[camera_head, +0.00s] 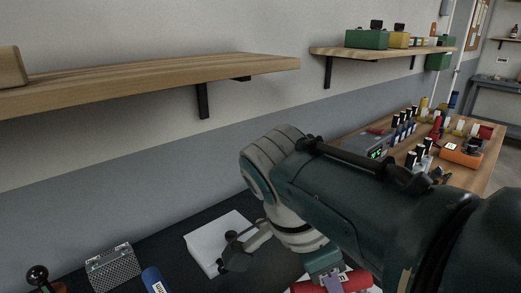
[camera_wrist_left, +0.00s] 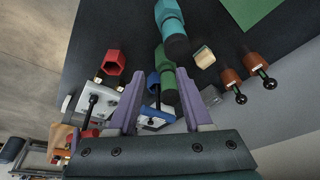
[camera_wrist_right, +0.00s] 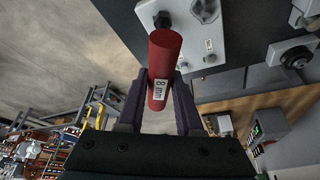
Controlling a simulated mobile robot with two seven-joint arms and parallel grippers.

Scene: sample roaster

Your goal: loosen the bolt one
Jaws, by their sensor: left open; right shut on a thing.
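A red cylindrical tool marked "8 mm" (camera_wrist_right: 163,65) is held between the purple fingers of my right gripper (camera_wrist_right: 159,88). Its far end points at a black bolt head (camera_wrist_right: 162,19) on a pale panel (camera_wrist_right: 229,60); whether they touch is unclear. Which bolt is bolt one cannot be told. In the head view the red tool (camera_head: 338,283) shows at the bottom, partly hidden by my right arm. My left gripper (camera_wrist_left: 160,78) is open in the left wrist view, above a dark table with a green-and-blue tool (camera_wrist_left: 163,70) seen between its fingers.
The dark table also holds a red hexagonal piece (camera_wrist_left: 115,62), a teal cylinder (camera_wrist_left: 172,22), a wooden block (camera_wrist_left: 204,57) and brown pieces with black ends (camera_wrist_left: 232,78). A perforated metal box (camera_head: 112,267) stands front left. A wooden shelf (camera_head: 150,80) projects from the wall.

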